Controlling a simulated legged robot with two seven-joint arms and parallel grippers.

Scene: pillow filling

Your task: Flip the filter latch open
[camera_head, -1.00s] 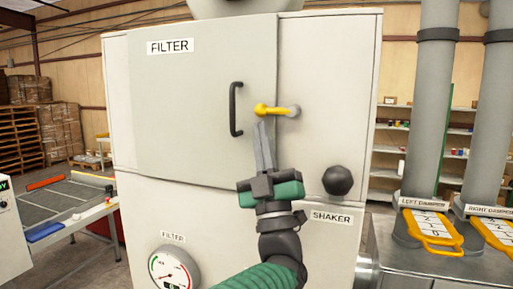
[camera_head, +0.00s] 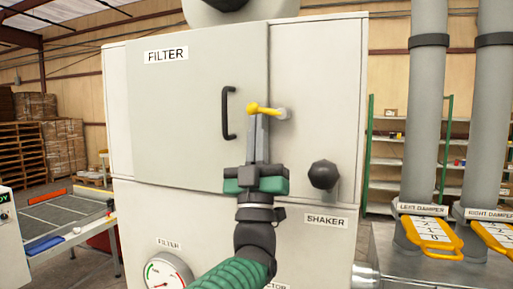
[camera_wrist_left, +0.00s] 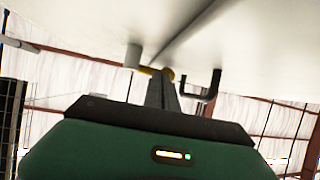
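The filter latch (camera_head: 265,110) is a small yellow lever on a grey pivot, right of the filter door's edge. It lies nearly level, its yellow end pointing left across the seam onto the filter door (camera_head: 180,120). My left gripper (camera_head: 258,118) points up from below, its fingers close together and looking shut, with the tips at the underside of the lever. The wrist view also shows the fingertips (camera_wrist_left: 162,84) at the yellow latch (camera_wrist_left: 158,71); whether they touch it I cannot tell. My right gripper is not in view.
A black door handle (camera_head: 227,112) stands out left of the latch. A black shaker knob (camera_head: 323,174) sticks out at lower right, near my left gripper. A gauge (camera_head: 166,272) is lower left. Yellow damper handles (camera_head: 433,236) are at the right.

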